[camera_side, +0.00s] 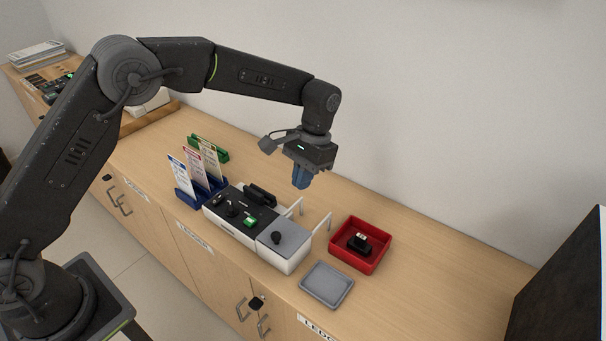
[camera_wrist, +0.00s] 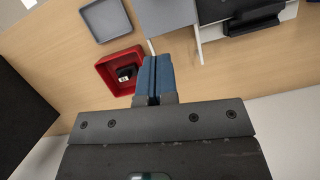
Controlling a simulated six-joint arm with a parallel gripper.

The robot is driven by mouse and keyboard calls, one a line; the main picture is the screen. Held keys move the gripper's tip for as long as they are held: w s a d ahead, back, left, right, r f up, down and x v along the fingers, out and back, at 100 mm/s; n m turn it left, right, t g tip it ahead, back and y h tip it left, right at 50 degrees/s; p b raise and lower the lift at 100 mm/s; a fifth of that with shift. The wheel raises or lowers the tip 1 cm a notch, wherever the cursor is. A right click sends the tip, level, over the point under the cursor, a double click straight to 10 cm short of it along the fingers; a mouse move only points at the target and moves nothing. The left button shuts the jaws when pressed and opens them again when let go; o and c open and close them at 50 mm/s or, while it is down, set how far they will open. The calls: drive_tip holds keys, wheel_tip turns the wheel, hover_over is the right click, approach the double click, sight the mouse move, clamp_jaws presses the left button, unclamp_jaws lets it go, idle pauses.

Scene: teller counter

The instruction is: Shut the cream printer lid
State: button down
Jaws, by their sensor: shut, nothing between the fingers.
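The cream printer (camera_side: 290,262) stands on the counter, with a dark top section on its left and a grey panel (camera_side: 284,237) with a black knob on its right. Two thin cream uprights (camera_side: 327,222) rise at the back of its right part; they look like the edges of a raised lid, but I cannot make out its full face. The printer also shows at the top of the wrist view (camera_wrist: 212,32). My gripper (camera_side: 301,178) has blue fingers, shut and empty, pointing down above the uprights, apart from them. Its fingers also show in the wrist view (camera_wrist: 157,62).
A red tray (camera_side: 345,257) holding a black object (camera_side: 358,244) is right of the printer. A flat grey tray (camera_side: 327,284) lies in front of it. A blue leaflet holder (camera_side: 187,197) and a green holder (camera_side: 222,155) stand left. The counter behind is clear up to the wall.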

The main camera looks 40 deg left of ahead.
sight(278, 234)
drive_tip(key=x, duration=0.3)
drive_tip(key=w+x, duration=0.1)
drive_tip(key=x, duration=0.5)
drive_tip(key=shift+w+f, duration=0.1)
drive_tip(key=shift+f, duration=0.2)
drive_tip(key=shift+s+a, duration=0.1)
drive_tip(key=shift+s, duration=0.95)
drive_tip(key=shift+s+a+f, duration=0.15)
drive_tip(key=shift+s+f, duration=0.05)
drive_tip(key=shift+s, duration=0.55)
drive_tip(key=shift+s, duration=0.1)
drive_tip(key=shift+s+f, duration=0.1)
drive_tip(key=shift+s, duration=0.75)
